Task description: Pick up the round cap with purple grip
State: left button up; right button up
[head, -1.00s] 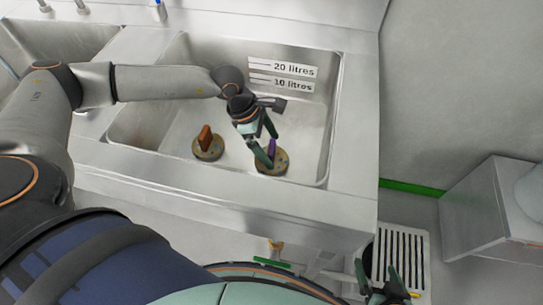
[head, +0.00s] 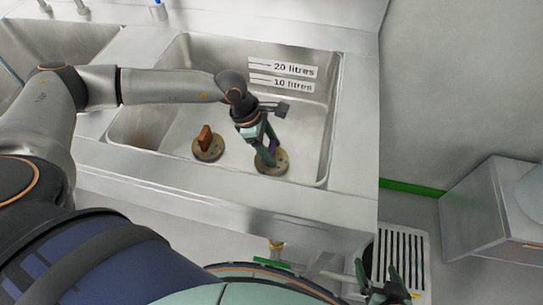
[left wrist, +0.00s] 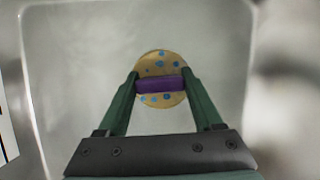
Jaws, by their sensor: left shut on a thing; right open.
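The round cap with the purple grip (left wrist: 160,98) shows in the left wrist view as a tan disc with blue spots and a purple bar across it. In the head view the same cap (head: 279,165) is at the right of the sink basin, partly hidden by my gripper. My left gripper (head: 268,154) is shut on the purple grip, with one green finger at each end of the bar in the left wrist view (left wrist: 159,84). I cannot tell whether the cap touches the basin floor. My right gripper (head: 378,280) is open and empty, low at the right.
A second round cap with an orange-brown grip (head: 207,146) stands in the basin left of my gripper. The steel sink (head: 225,182) has raised walls and a front rim. A label with litre marks (head: 283,76) is on the back wall. A floor grate (head: 411,245) lies at the right.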

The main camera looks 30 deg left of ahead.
pick_arm(q)
grip_shut()
